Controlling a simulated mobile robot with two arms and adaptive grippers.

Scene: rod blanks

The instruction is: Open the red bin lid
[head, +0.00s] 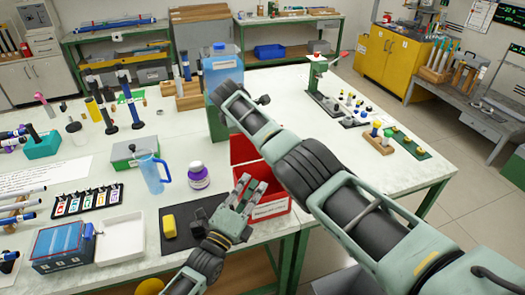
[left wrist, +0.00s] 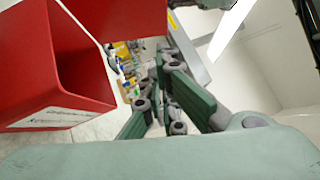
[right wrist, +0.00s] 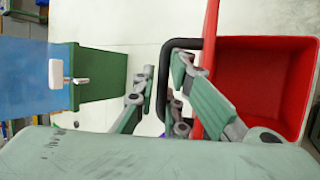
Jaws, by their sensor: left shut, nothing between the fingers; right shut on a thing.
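The red bin (head: 241,152) stands on the table near its front edge, partly hidden by my right arm. Its hollow inside shows in the right wrist view (right wrist: 265,85), and its labelled wall in the left wrist view (left wrist: 70,115). The lid (right wrist: 210,25) shows edge-on as a red strip beside the opening, raised off it. My right gripper (right wrist: 160,90) is shut on the lid's black handle (right wrist: 188,43); my right arm hides much of this in the head view.
A blue container (head: 222,65) stands behind the bin, close to my right arm. A purple-labelled bottle (head: 198,176) and a blue jug (head: 150,172) stand left of the bin. A yellow block (head: 168,223) lies on a dark mat at the front edge. A white tray (head: 121,240) is further left.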

